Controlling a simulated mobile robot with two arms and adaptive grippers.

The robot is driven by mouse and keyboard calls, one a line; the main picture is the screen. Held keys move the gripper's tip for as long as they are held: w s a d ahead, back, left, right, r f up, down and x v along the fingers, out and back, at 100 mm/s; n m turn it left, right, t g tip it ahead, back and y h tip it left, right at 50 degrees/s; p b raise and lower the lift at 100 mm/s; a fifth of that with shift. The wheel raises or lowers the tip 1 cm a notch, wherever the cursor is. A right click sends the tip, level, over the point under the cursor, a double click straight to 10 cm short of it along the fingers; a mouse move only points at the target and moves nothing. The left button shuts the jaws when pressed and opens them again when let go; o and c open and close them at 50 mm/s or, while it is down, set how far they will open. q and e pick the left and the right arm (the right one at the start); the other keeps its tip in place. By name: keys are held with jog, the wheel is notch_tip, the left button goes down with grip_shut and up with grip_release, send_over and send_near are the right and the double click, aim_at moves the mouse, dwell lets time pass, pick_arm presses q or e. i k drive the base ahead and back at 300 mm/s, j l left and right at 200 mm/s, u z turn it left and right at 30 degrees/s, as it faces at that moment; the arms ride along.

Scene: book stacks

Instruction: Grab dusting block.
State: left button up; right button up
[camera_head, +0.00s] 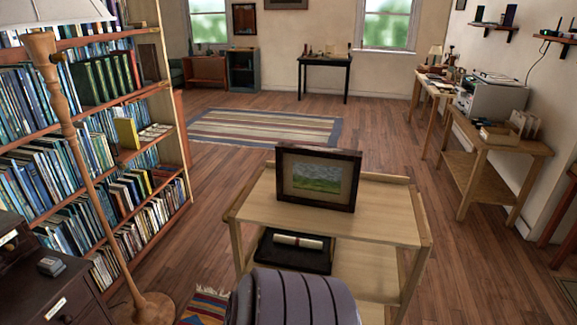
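I cannot pick out a dusting block for certain. A small grey block-like object (51,266) sits on top of the dark wooden cabinet (28,283) at the lower left; it is too small to tell what it is. Two pale rolled or block-like items (297,240) lie on a black tray (290,258) on the lower shelf of the light wooden cart, partly under its top. Neither of my grippers is in view.
The light wooden cart (380,215) stands ahead with a framed landscape picture (318,178) on top. A striped purple-grey rounded object (295,298) is in front of it. A wooden lamp pole (88,180) stands before the bookshelf (165,92). Open floor lies right of the cart.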

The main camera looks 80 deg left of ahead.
aim_at(49, 266)
jog(key=u, duration=4.35)
jog(key=j, duration=0.1)
